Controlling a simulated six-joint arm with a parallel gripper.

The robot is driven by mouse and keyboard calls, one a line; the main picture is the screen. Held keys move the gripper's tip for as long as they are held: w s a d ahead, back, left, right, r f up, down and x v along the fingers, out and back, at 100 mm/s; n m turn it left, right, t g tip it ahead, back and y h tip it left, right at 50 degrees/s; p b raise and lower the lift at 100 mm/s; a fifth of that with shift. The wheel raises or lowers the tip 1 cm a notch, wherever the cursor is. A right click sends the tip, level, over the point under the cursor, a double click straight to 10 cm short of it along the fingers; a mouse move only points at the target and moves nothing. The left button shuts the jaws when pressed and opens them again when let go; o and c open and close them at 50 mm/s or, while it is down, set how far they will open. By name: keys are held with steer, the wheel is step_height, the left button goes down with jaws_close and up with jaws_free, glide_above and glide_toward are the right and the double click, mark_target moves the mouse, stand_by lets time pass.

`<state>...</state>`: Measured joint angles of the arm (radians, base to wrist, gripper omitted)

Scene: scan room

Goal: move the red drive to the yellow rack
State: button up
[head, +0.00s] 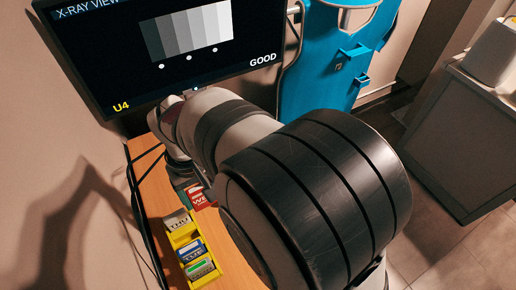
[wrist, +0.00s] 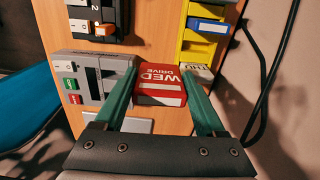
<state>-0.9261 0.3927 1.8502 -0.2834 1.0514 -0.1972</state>
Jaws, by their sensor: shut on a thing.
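The red drive (wrist: 161,85), marked "WED DRIVE", sits between the two green fingers of my gripper (wrist: 160,82) in the wrist view. The fingers are shut on its sides. In the head view the red drive (head: 202,197) shows partly, with my arm covering the rest. The yellow rack (wrist: 199,50) is at the upper right in the wrist view, close to the red drive. In the head view the rack (head: 184,236) stands below the red drive. It holds a "THU" drive (head: 177,221), a blue "TUE" drive (head: 192,252) and a green-and-white drive (head: 200,269), with a gap between THU and TUE.
A grey unit (wrist: 92,75) with switches and green and red buttons is left of the red drive. Another dark unit (wrist: 97,18) is above it. Black cables (wrist: 262,80) run along the right side. A monitor (head: 170,45) stands behind the wooden bench (head: 152,190).

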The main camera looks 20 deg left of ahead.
steer(key=s+a+f, duration=0.1)
steer(key=s+a, duration=0.3)
steer(key=s, duration=0.3)
steer(key=shift+d+f, duration=0.2)
steer(key=shift+f, duration=3.55)
steer(key=shift+f, duration=1)
steer(key=o, duration=1.5)
step_height(320, 180, up, 7)
